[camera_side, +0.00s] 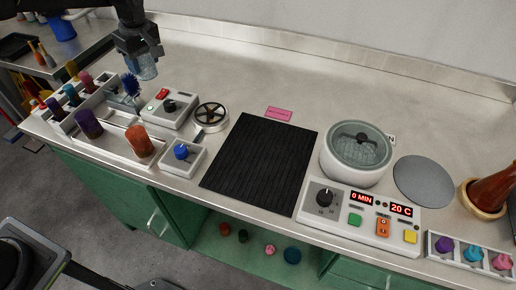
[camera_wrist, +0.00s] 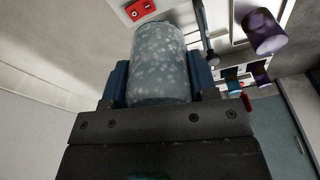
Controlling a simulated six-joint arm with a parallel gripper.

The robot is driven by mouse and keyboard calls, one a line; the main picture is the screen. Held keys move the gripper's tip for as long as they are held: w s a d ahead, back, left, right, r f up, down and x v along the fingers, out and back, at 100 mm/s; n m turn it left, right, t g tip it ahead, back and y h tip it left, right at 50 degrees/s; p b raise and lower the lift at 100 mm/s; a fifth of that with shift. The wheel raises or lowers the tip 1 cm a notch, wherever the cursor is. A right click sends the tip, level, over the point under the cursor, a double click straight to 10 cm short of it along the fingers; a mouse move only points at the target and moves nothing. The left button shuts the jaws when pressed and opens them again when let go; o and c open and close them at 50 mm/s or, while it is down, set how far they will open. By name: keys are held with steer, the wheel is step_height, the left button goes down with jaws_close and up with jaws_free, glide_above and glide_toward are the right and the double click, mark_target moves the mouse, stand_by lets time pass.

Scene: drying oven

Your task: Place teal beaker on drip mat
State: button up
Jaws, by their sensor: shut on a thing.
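The teal beaker (camera_side: 146,69) is a clear, pale blue-green vessel with light speckles, at the upper left of the side view. It also shows in the wrist view (camera_wrist: 160,68). My gripper (camera_side: 142,58) is shut on it, with a blue finger on either side in the wrist view. The beaker hangs above the counter, behind the white rack and apart from any surface. The drip mat (camera_side: 260,165), which I take to be the black ribbed mat, lies flat and bare at mid-counter, right of and nearer than my gripper.
A white rack (camera_side: 121,148) with purple and orange vessels stands at the left. A control box (camera_side: 167,108), a round wheel (camera_side: 211,115) and a blue-knob box (camera_side: 183,156) lie between it and the mat. A lidded white bath (camera_side: 352,171) stands right of the mat. The back counter is clear.

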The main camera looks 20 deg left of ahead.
steer(key=s+d+m, duration=0.3)
steer(key=d, duration=0.6)
steer(key=s+d+m, duration=0.3)
steer(key=d, duration=0.5)
glide_above(240, 147)
steer(key=shift+t, duration=0.4)
steer(key=f, duration=0.7)
steer(key=shift+s+f, duration=0.15)
steer(key=shift+s, duration=0.15)
steer(key=shift+d+f, duration=0.3)
steer(key=shift+f, duration=1.85)
steer(key=shift+f, duration=0.15)
steer(key=o, duration=0.9)
